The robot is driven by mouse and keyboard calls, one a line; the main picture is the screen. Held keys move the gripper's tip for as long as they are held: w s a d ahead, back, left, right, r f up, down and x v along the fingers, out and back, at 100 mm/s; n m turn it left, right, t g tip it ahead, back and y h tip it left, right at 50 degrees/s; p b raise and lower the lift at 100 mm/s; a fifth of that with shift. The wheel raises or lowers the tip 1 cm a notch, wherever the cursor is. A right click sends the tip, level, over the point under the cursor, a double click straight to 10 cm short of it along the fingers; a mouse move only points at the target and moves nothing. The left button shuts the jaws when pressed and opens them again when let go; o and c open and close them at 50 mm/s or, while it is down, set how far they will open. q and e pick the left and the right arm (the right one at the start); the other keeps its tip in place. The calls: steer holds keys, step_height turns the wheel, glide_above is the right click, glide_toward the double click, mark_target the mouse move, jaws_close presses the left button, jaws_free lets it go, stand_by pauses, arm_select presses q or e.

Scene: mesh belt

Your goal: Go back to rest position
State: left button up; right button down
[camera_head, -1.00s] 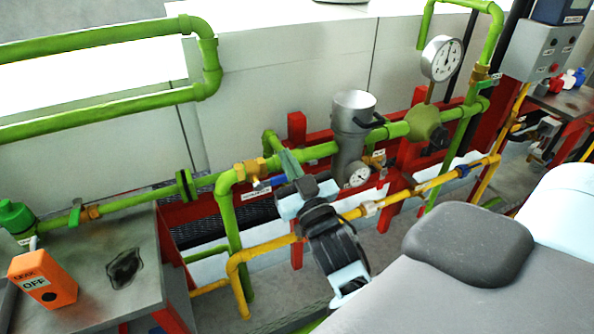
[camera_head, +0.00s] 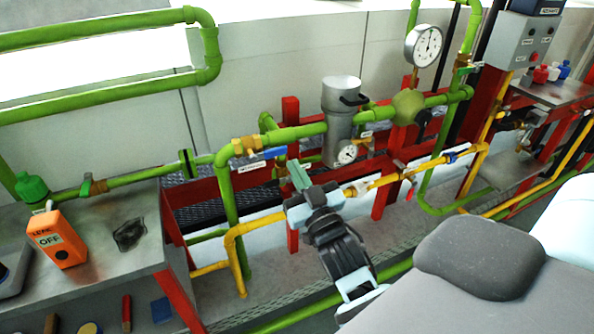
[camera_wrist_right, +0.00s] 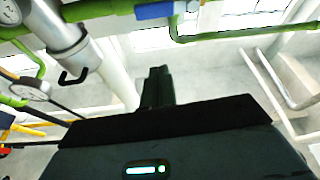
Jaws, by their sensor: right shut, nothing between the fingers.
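My right gripper (camera_head: 300,176) shows in the middle of the head view, in front of the green and yellow pipes. Its greenish fingers are shut with nothing between them. In the right wrist view the shut fingers (camera_wrist_right: 158,85) point at the pale wall and touch no object that I can make out. The fingertips look close to the green pipe (camera_head: 300,132) in the head view, but apart from it. My left gripper is in neither view.
A grey cylinder (camera_head: 338,120) with a small gauge, a large gauge (camera_head: 424,46) and yellow pipe (camera_head: 385,182) surround the gripper. An orange box marked OFF (camera_head: 60,238) stands on the metal table (camera_head: 120,285) at left. A control box (camera_head: 522,42) is at upper right.

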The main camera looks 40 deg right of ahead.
steer(key=shift+s, duration=0.1)
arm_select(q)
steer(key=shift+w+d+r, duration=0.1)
arm_select(e)
steer(key=shift+f, duration=0.1)
